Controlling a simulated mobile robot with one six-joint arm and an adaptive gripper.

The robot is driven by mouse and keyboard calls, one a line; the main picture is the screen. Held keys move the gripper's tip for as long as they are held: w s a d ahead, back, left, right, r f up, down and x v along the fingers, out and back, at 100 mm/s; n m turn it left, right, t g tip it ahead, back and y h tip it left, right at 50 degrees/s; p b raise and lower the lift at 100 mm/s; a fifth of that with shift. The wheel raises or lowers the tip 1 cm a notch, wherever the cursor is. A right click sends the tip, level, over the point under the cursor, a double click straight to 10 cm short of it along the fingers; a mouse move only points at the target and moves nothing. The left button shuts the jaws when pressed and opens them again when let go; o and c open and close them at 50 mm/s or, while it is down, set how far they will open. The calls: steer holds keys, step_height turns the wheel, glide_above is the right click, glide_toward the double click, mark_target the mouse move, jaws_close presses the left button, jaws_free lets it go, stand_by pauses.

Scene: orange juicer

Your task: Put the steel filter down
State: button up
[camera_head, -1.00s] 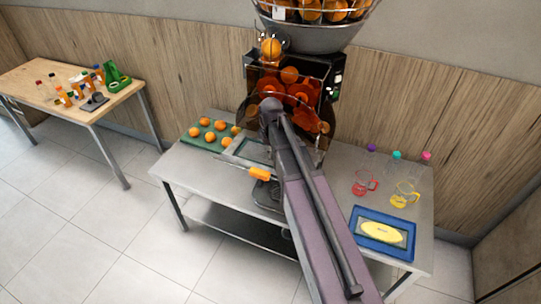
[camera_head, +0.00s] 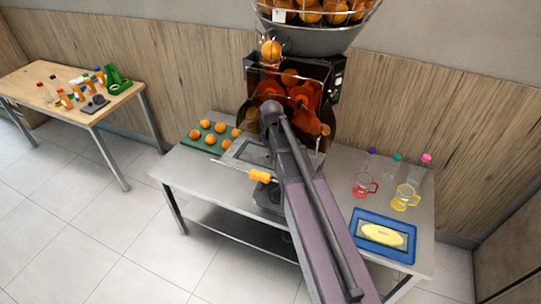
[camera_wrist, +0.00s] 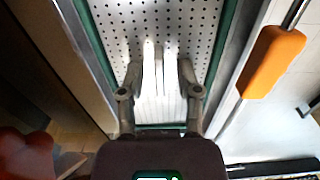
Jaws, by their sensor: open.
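The steel filter (camera_wrist: 195,40) is a perforated metal plate with a green edge, filling the upper middle of the wrist view. In the head view the filter (camera_head: 249,152) appears as a grey rectangular panel in front of the juicer (camera_head: 318,78), partly hidden by my arm. My gripper (camera_wrist: 159,68) is open over the near part of the plate. A narrow upright piece stands between its fingertips, with a gap on each side. I cannot tell whether the fingers touch the plate.
An orange-handled tool (camera_head: 260,176) lies beside the filter. Oranges rest on a green board (camera_head: 190,143) to the left. Red (camera_head: 364,186) and yellow (camera_head: 405,198) jugs and a blue tray (camera_head: 358,233) are at the right of the table. The table's left front is clear.

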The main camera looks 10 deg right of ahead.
steer(key=shift+r, duration=0.15)
step_height(320, 180, up, 12)
steer(key=p, duration=1.2)
steer(key=shift+s, duration=0.1)
stand_by(0.6)
steer(key=s+m, duration=1)
steer(key=s, duration=0.6)
steer(key=shift+m, duration=0.4)
steer(key=shift+w, duration=0.1)
